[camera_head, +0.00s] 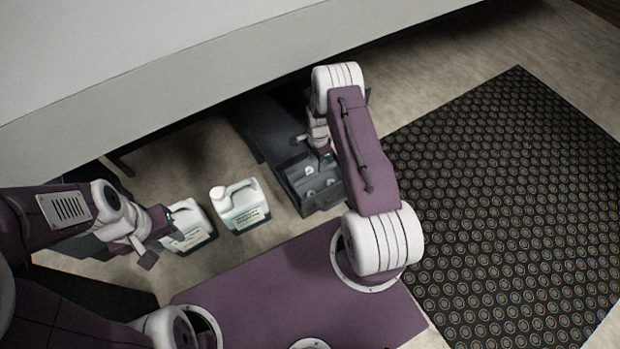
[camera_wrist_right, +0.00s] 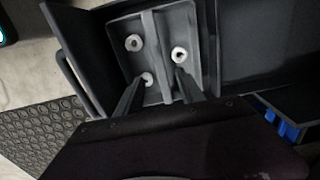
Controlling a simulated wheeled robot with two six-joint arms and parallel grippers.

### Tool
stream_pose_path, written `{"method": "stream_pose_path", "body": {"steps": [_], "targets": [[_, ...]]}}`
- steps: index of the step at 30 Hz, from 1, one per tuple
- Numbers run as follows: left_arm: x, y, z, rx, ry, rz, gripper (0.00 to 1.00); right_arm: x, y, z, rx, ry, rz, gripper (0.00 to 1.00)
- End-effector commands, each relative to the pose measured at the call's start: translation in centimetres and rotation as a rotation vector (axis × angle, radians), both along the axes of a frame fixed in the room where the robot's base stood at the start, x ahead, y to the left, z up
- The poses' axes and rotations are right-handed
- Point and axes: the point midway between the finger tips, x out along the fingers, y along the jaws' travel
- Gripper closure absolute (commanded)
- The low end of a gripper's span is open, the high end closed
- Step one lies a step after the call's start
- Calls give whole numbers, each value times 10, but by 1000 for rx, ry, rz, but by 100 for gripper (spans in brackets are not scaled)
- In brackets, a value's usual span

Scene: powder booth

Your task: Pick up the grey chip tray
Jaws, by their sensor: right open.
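The grey chip tray (camera_head: 318,196) stands low, beside a dark bin-like body, and holds a few white ring-shaped pieces. In the right wrist view the tray (camera_wrist_right: 135,24) shows a raised central divider (camera_wrist_right: 156,50) with rings on both sides. My right gripper (camera_head: 322,155) is over the tray, pointing down. In its wrist view the open fingers (camera_wrist_right: 158,85) lie on either side of the divider, with a gap between them; contact cannot be told. My left gripper (camera_head: 155,243) is far to the left, near a jug; its opening is unclear.
Two white jugs with labels, one (camera_head: 240,205) beside the tray and one (camera_head: 188,228) near my left gripper, stand on the floor. A large pale panel (camera_head: 190,50) overhangs the back. A black studded mat (camera_head: 510,200) lies clear at right. Something blue (camera_wrist_right: 288,130) shows at the wrist view's right.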

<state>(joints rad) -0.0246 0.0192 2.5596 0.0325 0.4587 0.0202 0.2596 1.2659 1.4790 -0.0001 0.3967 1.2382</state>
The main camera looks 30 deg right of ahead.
Motion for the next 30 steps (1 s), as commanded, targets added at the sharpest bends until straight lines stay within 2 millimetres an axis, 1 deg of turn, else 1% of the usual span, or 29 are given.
{"method": "stream_pose_path", "body": {"steps": [2, 3, 9, 14, 17, 21, 23, 25, 30], "targets": [[0, 0, -3, 0, 0, 0, 64, 0, 0, -3, 0, 0, 1, 55], [0, 0, -7, 0, 0, 0, 64, 0, 0, -7, 0, 0, 1, 55], [0, 0, -35, 0, 0, 0, 64, 0, 1, -41, 0, 1, 4, 55], [0, 0, -35, 0, 0, 0, 64, 0, 1, -41, 0, 0, 4, 55], [0, 0, -48, 0, 0, 0, 64, 0, 2, -54, 0, 1, 5, 55], [0, 0, -75, 0, 0, 0, 64, 0, 3, -80, 0, 0, 6, 55], [0, 0, -83, 0, 0, 0, 64, 0, 3, -91, 0, 1, 5, 55], [0, 0, -85, 0, 1, 0, 64, 0, 3, -94, 0, 0, 5, 55], [0, 0, -80, 0, 0, 0, 64, 0, 3, -90, 0, 0, 5, 55]]}}
